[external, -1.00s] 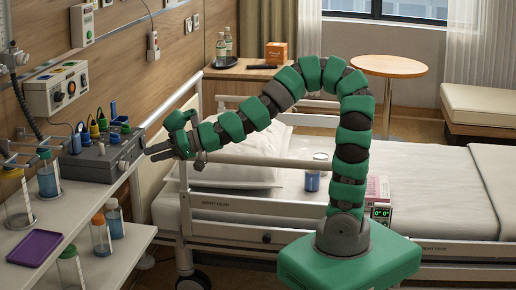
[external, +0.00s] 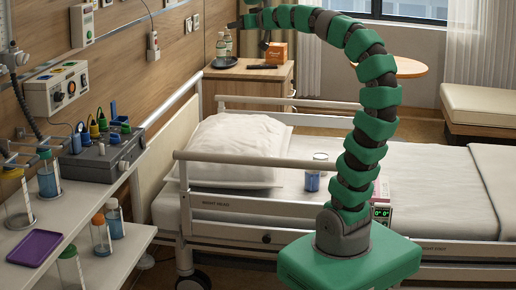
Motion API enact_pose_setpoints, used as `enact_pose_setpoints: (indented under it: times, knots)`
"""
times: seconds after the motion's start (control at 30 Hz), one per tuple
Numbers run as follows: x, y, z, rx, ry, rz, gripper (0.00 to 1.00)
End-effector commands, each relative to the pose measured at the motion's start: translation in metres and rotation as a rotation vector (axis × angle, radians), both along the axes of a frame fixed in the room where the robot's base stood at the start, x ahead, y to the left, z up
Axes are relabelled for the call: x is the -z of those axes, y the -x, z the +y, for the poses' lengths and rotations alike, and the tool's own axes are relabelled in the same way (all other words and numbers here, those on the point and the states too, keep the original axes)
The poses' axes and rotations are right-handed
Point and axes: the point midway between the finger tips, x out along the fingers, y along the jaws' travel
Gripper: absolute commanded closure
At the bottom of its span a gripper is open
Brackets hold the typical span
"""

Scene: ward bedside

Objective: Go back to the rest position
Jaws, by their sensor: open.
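My green and grey arm rises from its green base in front of the bed and bends over to the left at the top. My gripper (external: 233,24) is high at the upper middle, in front of the wood wall and above the bedside cabinet. It is small and dark here; it is open and nothing shows in it. It looks clear of the bottles below it, though its depth is hard to judge.
Two bottles (external: 221,50) stand on a dark tray (external: 222,64) on the cabinet (external: 258,85), beside an orange box (external: 277,52). The bed (external: 430,175) holds a blue-filled jar (external: 313,182). Left shelves carry a grey device (external: 95,166), a purple tray (external: 34,248) and several bottles.

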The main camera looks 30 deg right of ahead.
Motion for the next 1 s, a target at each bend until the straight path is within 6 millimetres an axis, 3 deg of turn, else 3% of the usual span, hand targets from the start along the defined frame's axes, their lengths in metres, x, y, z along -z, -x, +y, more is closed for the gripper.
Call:
enact_pose_setpoints:
  times: [0.03,0.23,0.57,1.0]
  knots:
    - [-0.015,0.008,-0.011,0.033,0.021,-0.017,0.53]
    - [-0.057,0.039,-0.042,0.145,0.097,-0.038,0.53]
    - [-0.101,0.036,-0.039,0.134,0.092,-0.031,0.53]
    - [-0.183,0.035,-0.039,0.133,0.091,-0.032,0.53]
